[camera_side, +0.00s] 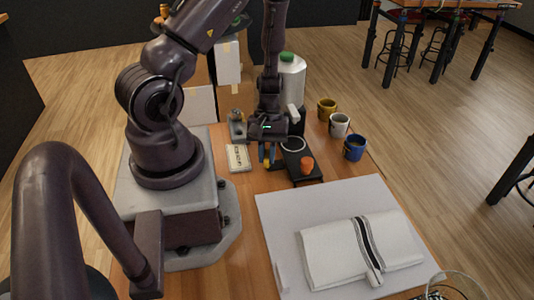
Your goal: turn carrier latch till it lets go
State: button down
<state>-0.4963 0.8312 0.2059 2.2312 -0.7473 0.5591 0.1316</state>
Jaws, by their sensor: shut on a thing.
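My gripper (267,160) points down over the table, just left of a flat black device. It is shut on a small part, which is mostly hidden by the fingers. Blue and yellow bits show at the fingertips. The black device (309,180) has a pale ring (293,144) on top and an orange knob (306,165) nearer the camera. The knob stands apart from my gripper, to its right. I cannot tell which part is the carrier latch.
A white jug with a green cap (291,75) stands behind my gripper. A lettered block (238,158) lies at left. A striped towel (330,258) lies on a pale mat (283,210) in front.

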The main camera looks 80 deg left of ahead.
jog(key=shift+r+n+t, duration=0.1)
jog(key=shift+n+t, duration=0.4)
jog(key=shift+n, duration=0.8)
jog(key=c, duration=1.1)
grip_release()
jog(key=shift+c, duration=0.2)
jog(key=v, duration=1.3)
